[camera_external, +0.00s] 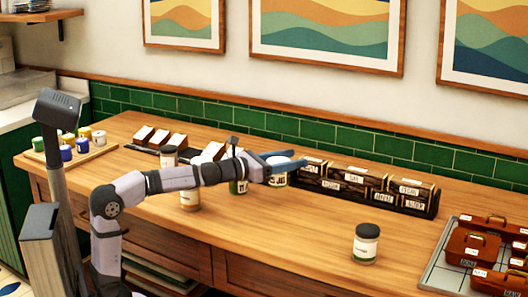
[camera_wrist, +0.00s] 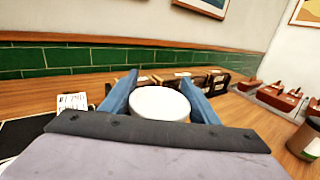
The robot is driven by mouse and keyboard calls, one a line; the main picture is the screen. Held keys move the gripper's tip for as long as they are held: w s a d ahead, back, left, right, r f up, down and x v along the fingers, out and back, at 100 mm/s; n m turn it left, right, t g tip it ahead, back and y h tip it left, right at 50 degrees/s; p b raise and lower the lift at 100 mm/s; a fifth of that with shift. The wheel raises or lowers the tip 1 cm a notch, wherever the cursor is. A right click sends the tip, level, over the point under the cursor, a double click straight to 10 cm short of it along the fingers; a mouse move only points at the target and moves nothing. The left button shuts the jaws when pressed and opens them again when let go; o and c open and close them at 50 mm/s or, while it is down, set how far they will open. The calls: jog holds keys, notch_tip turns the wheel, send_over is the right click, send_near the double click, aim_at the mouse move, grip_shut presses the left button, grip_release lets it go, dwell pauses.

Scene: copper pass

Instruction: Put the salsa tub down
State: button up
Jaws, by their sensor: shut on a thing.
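My gripper (camera_external: 284,163) has its blue fingers shut around a white-lidded tub (camera_external: 277,178), which I take as the salsa tub; its label is too small to read. It is upright, over the middle of the counter, in front of the rack of wooden boxes. I cannot tell whether its base touches the wood. In the wrist view my gripper (camera_wrist: 158,88) has a finger on each side of the tub's round white lid (camera_wrist: 160,103). The lid hides most of its body.
A grey-lidded jar (camera_external: 366,244) stands at front right, and others (camera_external: 190,198) stand near my arm. The rack of wooden boxes (camera_external: 383,192) is behind the tub. A tray (camera_external: 441,262) of brown boxes is at right, small pots (camera_external: 67,152) at left. Counter between tub and front-right jar is clear.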

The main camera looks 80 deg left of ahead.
jog(key=shift+f+b, duration=1.65)
jog(key=shift+f, duration=1.15)
jog(key=shift+f, duration=0.15)
jog(key=o, duration=1.2)
jog(key=shift+o, duration=0.2)
jog(key=shift+s+d, duration=0.25)
jog(key=shift+s, duration=1)
jog(key=shift+s+d, duration=0.2)
jog(key=shift+s, duration=1)
jog(key=shift+s+d, duration=0.25)
jog(key=shift+s, duration=1)
